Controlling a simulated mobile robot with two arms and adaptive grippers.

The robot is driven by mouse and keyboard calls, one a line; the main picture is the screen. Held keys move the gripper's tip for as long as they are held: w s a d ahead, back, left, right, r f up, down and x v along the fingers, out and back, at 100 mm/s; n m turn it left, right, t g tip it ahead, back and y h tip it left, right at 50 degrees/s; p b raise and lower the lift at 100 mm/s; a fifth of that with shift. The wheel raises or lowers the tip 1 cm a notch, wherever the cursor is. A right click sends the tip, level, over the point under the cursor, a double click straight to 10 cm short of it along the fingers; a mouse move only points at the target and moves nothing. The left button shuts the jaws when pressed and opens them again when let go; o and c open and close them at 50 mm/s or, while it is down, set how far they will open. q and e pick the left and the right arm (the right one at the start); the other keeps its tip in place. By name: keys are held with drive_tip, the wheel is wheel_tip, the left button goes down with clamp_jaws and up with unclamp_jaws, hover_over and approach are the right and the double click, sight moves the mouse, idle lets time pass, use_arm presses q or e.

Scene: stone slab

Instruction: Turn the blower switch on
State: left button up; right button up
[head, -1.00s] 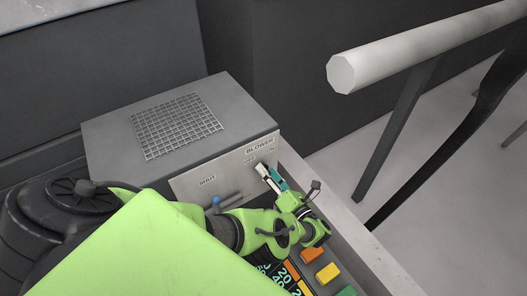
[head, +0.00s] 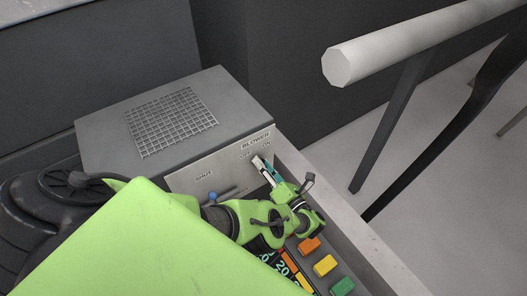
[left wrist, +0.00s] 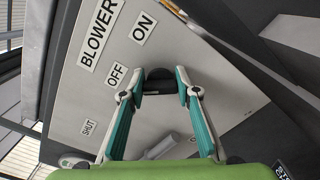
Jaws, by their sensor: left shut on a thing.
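The blower switch is a small dark knob (left wrist: 159,74) on the pale panel, beside the OFF label (left wrist: 116,75) and below the ON label (left wrist: 143,27) in the left wrist view. The BLOWER label (left wrist: 98,33) is to the upper left. My left gripper (left wrist: 162,92) has its two teal-sided fingers on either side of the switch and is shut on it. In the head view my left gripper (head: 262,166) reaches the panel under the BLOWER label (head: 256,138); there the fingers hide the switch. My right gripper is not in view.
A grey box with a mesh grille (head: 171,120) carries the panel. A blue-tipped lever (head: 213,197) sits near the SHUT label, close to my left arm. Orange, yellow and green blocks (head: 325,265) lie right of the arm. A pale rail (head: 430,45) crosses the upper right.

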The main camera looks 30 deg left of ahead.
use_arm(q)
drive_tip(key=shift+a+m, duration=0.1)
drive_tip(key=shift+m, duration=0.2)
drive_tip(key=m, duration=0.3)
drive_tip(key=shift+w+b, duration=0.1)
drive_tip(key=shift+b, duration=0.25)
drive_tip(key=m+b, duration=0.1)
drive_tip(key=m, duration=0.2)
drive_tip(key=shift+f+m, duration=0.1)
drive_tip(key=shift+m, duration=0.3)
drive_tip(key=m+b, duration=0.1)
drive_tip(key=m, duration=0.3)
drive_tip(key=shift+f, duration=0.1)
drive_tip(key=shift+m+b, duration=0.95)
drive_tip(key=shift+m, duration=1.05)
drive_tip(key=shift+a, duration=0.1)
drive_tip(key=o, duration=1.1)
drive_tip(key=shift+f, duration=0.1)
